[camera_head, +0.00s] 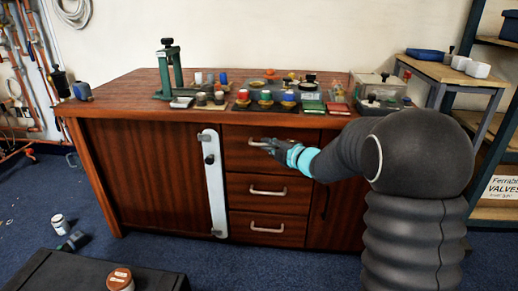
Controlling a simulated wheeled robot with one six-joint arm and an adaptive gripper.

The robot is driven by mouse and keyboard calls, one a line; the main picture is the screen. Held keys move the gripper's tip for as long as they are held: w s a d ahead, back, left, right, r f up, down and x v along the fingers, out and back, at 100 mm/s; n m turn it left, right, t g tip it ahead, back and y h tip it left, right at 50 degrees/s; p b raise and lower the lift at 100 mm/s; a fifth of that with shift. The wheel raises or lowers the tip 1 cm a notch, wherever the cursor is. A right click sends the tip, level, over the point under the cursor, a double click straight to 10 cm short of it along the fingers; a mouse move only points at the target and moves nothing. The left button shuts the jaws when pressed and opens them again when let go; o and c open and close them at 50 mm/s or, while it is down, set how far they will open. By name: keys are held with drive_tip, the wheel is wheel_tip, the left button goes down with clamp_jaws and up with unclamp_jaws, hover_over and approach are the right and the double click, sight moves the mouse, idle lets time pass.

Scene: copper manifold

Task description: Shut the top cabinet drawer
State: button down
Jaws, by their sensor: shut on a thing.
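The wooden cabinet (150,165) stands against the wall, with a column of three drawers in its front. The top drawer (240,161) has a pale bar handle (256,144). Its front looks close to flush with the cabinet; I cannot tell whether a small gap remains. My gripper (268,144) is at this handle, shut on it, and hides its right part. My arm comes in from the right and covers the right side of the top drawer.
The middle drawer (240,184) and bottom drawer (242,224) look shut. A white vertical bar (214,185) is left of the drawers. Many small items and a green press (168,72) crowd the cabinet top. A dark box (70,272) and loose items lie front left.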

drive_tip(key=shift+w+r, duration=0.1)
drive_tip(key=shift+w, duration=0.05)
drive_tip(key=c, duration=1.2)
unclamp_jaws()
drive_tip(key=shift+d, duration=0.1)
drive_tip(key=v, duration=1.2)
